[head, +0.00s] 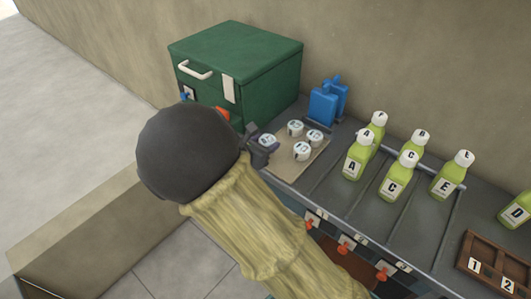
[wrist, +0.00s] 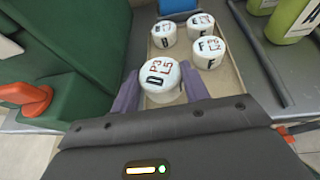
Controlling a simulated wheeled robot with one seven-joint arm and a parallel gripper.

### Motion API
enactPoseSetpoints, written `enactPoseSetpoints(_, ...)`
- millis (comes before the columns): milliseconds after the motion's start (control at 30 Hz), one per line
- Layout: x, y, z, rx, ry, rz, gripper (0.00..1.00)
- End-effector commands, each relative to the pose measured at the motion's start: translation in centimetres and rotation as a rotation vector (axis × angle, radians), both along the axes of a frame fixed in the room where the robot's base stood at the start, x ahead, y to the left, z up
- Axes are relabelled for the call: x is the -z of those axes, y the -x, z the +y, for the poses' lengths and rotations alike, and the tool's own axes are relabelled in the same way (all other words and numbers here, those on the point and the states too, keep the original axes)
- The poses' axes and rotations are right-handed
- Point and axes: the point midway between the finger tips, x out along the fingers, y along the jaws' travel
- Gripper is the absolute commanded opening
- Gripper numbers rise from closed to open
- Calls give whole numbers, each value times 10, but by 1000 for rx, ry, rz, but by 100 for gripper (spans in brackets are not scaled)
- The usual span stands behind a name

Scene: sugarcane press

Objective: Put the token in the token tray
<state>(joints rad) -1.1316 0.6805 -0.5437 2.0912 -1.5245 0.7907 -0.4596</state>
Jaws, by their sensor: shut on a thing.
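The token (wrist: 160,76) is a white round piece with a black D and red marks on top. My gripper (wrist: 158,84) is shut on it, with a purple-grey finger on each side. In the head view my gripper (head: 259,147) and the held token (head: 268,141) are at the left end of a flat tan tray (head: 287,172). This tray also shows in the wrist view (wrist: 234,82). Three similar white tokens (head: 302,151) stand on it, beyond the held one. I cannot tell whether the held token touches the tray.
A green cabinet (head: 245,62) stands behind left of the tray, with blue containers (head: 323,107) behind right. Several green bottles (head: 397,182) stand on the grey counter to the right. A brown box marked 1 and 2 (head: 497,262) is at far right. Orange-red knobs (head: 345,249) line the counter front.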

Motion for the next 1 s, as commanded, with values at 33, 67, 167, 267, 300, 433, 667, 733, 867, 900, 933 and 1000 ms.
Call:
enactPoseSetpoints(33,-1,0,0,0,-1,-1,23)
enactPoseSetpoints(67,-1,0,0,0,-1,-1,23)
enactPoseSetpoints(167,-1,0,0,0,0,0,23)
enactPoseSetpoints(267,5,0,0,0,2,1,23)
enactPoseSetpoints(300,10,0,0,-1,3,2,23)
enactPoseSetpoints(433,30,0,0,-1,3,2,23)
enactPoseSetpoints(667,37,0,0,0,0,0,23)
enactPoseSetpoints(733,37,0,-1,1,0,0,23)
enactPoseSetpoints(867,39,0,-1,1,0,0,23)
enactPoseSetpoints(900,40,0,0,0,0,0,23)
enactPoseSetpoints(933,40,0,0,0,0,0,49)
enactPoseSetpoints(1000,39,0,0,-1,0,0,63)
